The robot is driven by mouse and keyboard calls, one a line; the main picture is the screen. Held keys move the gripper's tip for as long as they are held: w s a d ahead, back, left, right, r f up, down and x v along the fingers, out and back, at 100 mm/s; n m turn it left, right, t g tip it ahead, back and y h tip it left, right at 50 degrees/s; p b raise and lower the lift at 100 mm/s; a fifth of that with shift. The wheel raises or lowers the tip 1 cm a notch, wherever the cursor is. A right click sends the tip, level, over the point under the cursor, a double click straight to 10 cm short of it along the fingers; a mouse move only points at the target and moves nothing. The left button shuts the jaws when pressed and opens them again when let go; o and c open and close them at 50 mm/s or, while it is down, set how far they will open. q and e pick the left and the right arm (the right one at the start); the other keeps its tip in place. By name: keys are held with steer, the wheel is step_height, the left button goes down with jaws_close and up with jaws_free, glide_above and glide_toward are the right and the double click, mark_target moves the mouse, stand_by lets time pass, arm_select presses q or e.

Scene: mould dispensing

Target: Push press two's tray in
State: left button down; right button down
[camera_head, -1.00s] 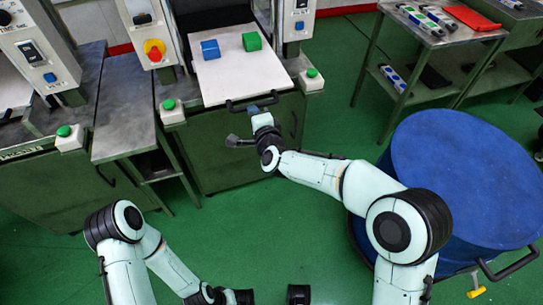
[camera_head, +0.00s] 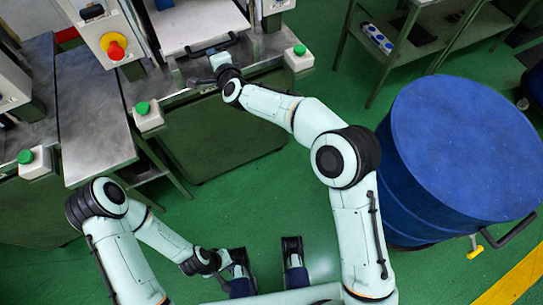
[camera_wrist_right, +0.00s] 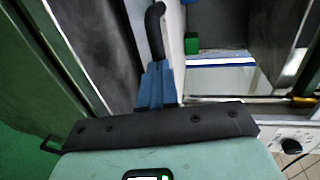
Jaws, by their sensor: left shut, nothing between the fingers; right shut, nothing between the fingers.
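Press two's tray (camera_head: 200,22) is a pale plate at the top of the head view. Its front edge lies back from the front of the metal bench, between the press columns. Its black handle (camera_head: 205,46) also shows in the right wrist view (camera_wrist_right: 154,30). My right gripper (camera_head: 216,60) is shut and empty, at the handle; its blue fingers (camera_wrist_right: 158,75) meet the handle's near end in the wrist view. A blue block (camera_head: 163,4) is cut off at the top edge; a green block (camera_wrist_right: 192,42) shows in the wrist view. My left gripper (camera_head: 242,286) is shut, low and away from the presses.
Green buttons (camera_head: 142,108) and (camera_head: 299,50) flank the tray on the bench front. A red emergency stop (camera_head: 116,50) is on the left column. A blue drum (camera_head: 465,140) stands right of my right arm. Green floor between bench and body is open.

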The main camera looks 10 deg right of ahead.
arm_select(q)
steer(key=shift+w, duration=0.15)
arm_select(e)
steer(key=shift+w+r, duration=0.1)
steer(key=shift+r, duration=0.25)
